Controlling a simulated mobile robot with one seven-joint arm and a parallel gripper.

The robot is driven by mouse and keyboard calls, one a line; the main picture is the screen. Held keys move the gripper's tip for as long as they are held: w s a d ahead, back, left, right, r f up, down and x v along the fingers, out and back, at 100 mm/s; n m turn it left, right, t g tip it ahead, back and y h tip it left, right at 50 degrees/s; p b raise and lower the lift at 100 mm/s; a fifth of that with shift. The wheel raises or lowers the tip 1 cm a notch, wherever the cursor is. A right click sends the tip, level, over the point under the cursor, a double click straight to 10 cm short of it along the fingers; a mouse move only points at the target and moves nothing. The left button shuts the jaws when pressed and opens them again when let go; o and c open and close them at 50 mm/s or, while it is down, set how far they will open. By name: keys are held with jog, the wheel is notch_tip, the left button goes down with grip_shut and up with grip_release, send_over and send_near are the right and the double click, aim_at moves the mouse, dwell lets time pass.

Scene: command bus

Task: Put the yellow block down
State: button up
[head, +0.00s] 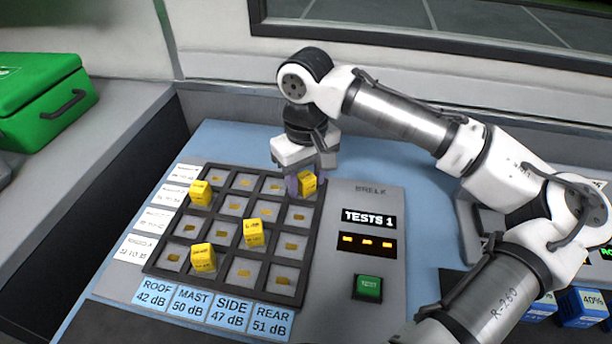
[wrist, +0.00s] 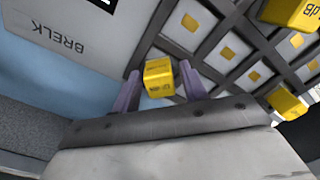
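The yellow block (head: 307,184) is at the far right cell of the grid's back row in the head view. In the wrist view the yellow block (wrist: 158,78) lies between my two purple fingers. My gripper (head: 305,184) is low over that cell. In the wrist view my gripper (wrist: 160,82) is open, with a narrow gap visible on each side of the block. The block looks level and seated at the cell, though its lower part is partly hidden. The dark-framed grid board (head: 234,225) sits on the blue table.
Other yellow blocks stand in the grid at the left (head: 200,193), middle (head: 253,232) and front (head: 203,258). A panel with a green TEST button (head: 367,288) adjoins the grid. Blue blocks (head: 582,308) are at right; a green case (head: 45,98) is at left.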

aim_at(306, 176)
jog(key=shift+o, duration=0.3)
jog(key=shift+r, duration=0.1)
notch_tip(306, 176, up, 12)
jog(key=shift+p, duration=0.4)
